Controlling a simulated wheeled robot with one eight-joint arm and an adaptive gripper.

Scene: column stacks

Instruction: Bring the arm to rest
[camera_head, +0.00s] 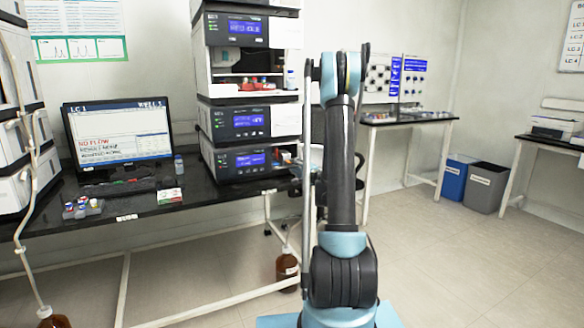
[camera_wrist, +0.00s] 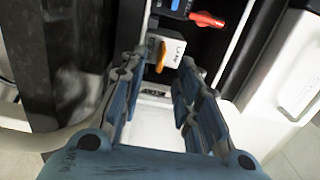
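My arm stands upright in the middle of the head view, in front of the instrument stack (camera_head: 236,160) and the bench. Its end is hard to make out there, behind my own links. In the wrist view my gripper (camera_wrist: 159,68) shows two blue-grey fingers spread apart, with nothing seen held between them. Just past the fingertips is a white block with an orange lever (camera_wrist: 161,57) and a printed label. A red handle (camera_wrist: 206,19) sits above it to the right. I cannot tell whether the fingers touch anything.
The dark bench (camera_head: 145,207) holds a monitor (camera_head: 118,130), a vial rack (camera_head: 82,208) and a small card (camera_head: 170,196). Brown bottles (camera_head: 287,268) stand on the floor. Blue (camera_head: 455,178) and grey (camera_head: 487,188) bins stand at the back right. The floor at right is clear.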

